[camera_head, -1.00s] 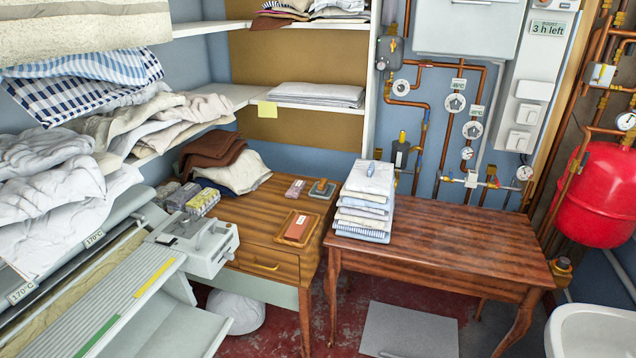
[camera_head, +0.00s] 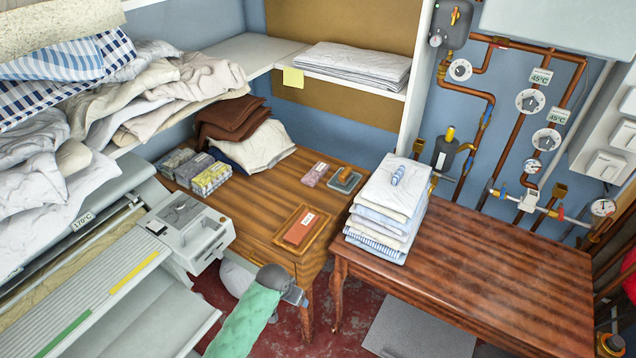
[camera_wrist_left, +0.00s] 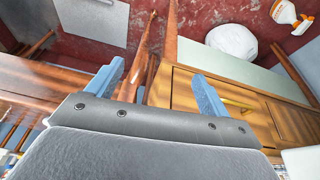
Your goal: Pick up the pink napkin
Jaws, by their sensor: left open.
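I cannot make out a clear pink napkin in either view. A small mauve-pink packet or folded cloth (camera_head: 315,174) lies at the back of the wooden desk (camera_head: 262,195); I cannot tell which it is. My left gripper (camera_head: 298,298) is low in front of the desk's front edge, on an arm with a green sleeve. In the left wrist view its two blue fingers (camera_wrist_left: 157,88) are spread apart with nothing between them, with the desk drawer and red floor beyond. My right gripper is not in view.
A small tray (camera_head: 281,240) with a red-brown block and several patterned packs (camera_head: 195,170) share the desk. Folded linen (camera_head: 385,215) is stacked on the right table (camera_head: 480,270), whose right side is clear. The ironer (camera_head: 110,285) stands left. A white bundle (camera_wrist_left: 232,40) lies on the floor.

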